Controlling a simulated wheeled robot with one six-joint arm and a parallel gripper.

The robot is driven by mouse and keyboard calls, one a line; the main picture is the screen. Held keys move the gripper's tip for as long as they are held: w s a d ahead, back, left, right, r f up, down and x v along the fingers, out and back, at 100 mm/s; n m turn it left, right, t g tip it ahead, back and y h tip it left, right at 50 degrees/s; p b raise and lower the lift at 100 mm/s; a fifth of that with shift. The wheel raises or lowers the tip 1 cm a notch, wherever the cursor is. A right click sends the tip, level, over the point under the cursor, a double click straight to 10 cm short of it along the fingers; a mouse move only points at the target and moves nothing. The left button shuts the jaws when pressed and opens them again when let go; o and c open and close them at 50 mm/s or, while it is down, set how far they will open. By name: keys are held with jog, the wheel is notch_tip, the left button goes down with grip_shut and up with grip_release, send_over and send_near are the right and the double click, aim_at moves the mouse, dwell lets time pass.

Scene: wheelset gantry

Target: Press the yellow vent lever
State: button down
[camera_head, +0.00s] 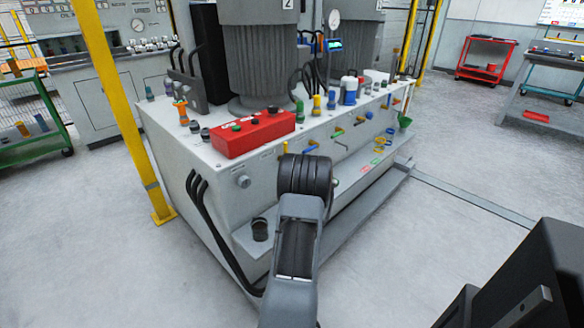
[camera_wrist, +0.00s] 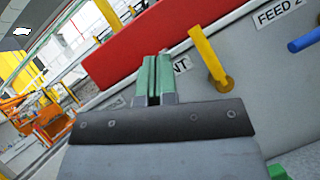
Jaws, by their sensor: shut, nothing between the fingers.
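The yellow vent lever (camera_wrist: 208,58) sticks out from the grey panel in the wrist view, on a round yellow pivot at its lower end. In the head view a small part of it (camera_head: 285,147) shows just above my arm's dark wrist. My gripper (camera_wrist: 153,62) has green fingers that are shut together and empty. In the wrist view the fingertips appear left of the lever, with a visible gap, and partly cover the vent label (camera_wrist: 181,65). In the head view my arm hides the gripper.
A red box (camera_head: 254,132) lies on the cabinet top (camera_head: 205,155) above the lever. A blue lever (camera_wrist: 304,40) by a feed label (camera_wrist: 278,13) is on the right. A black cup (camera_head: 259,229) stands on the lower ledge. Floor around the cabinet is clear.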

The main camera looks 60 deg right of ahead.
jog(key=shift+s+a, duration=1.55)
jog(key=shift+a, duration=0.05)
jog(key=shift+f, duration=0.1)
